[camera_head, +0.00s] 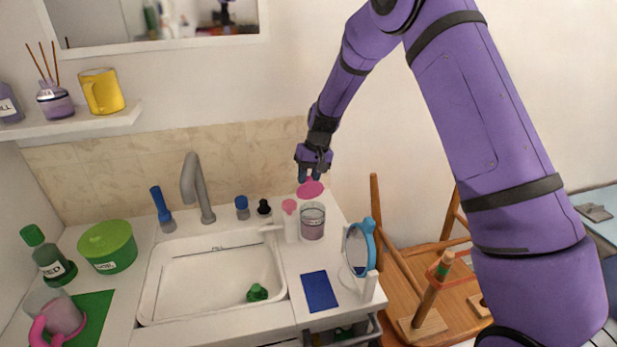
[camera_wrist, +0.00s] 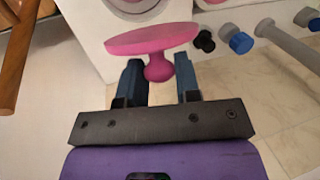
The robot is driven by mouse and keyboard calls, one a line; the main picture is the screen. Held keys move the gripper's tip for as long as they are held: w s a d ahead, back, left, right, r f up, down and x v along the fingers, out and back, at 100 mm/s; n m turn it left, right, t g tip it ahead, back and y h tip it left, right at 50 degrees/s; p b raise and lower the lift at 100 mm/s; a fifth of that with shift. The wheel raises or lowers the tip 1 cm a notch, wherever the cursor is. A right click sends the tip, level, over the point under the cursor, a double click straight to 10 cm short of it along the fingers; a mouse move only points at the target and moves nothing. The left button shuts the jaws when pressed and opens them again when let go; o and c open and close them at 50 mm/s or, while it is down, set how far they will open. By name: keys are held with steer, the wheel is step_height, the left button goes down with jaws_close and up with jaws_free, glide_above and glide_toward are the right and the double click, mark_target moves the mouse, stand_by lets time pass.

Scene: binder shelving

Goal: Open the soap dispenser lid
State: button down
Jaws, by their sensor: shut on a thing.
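A pink round lid (camera_head: 310,189) with a knob hangs from my gripper (camera_head: 313,172), tilted and clear of the counter. In the wrist view the lid (camera_wrist: 150,40) spans above the two fingers, and its pink knob (camera_wrist: 158,70) sits between the fingertips of my gripper (camera_wrist: 160,75). A clear round container (camera_head: 312,222) with purplish contents stands on the counter just below the lid, its top uncovered. A white bottle with a pink top (camera_head: 290,221) stands just left of it; which one is the soap dispenser I cannot tell for sure.
A white sink (camera_head: 211,270) with a grey faucet (camera_head: 196,188) lies left. A round blue-framed mirror (camera_head: 359,248) and a blue pad (camera_head: 320,291) are in front of the container. A wooden chair (camera_head: 440,262) is right.

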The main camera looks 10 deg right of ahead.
steer(key=shift+w+f+g, duration=0.2)
steer(key=shift+w+g, duration=0.35)
steer(key=shift+g, duration=0.3)
steer(key=shift+w+f+g, duration=0.2)
steer(key=shift+w+g, duration=0.35)
steer(key=shift+g, duration=0.3)
steer(key=c, duration=0.8)
jaws_free()
steer(key=v, duration=1)
steer(key=shift+w+d+r, duration=0.1)
steer(key=shift+w+r, duration=0.05)
steer(key=shift+r, duration=0.2)
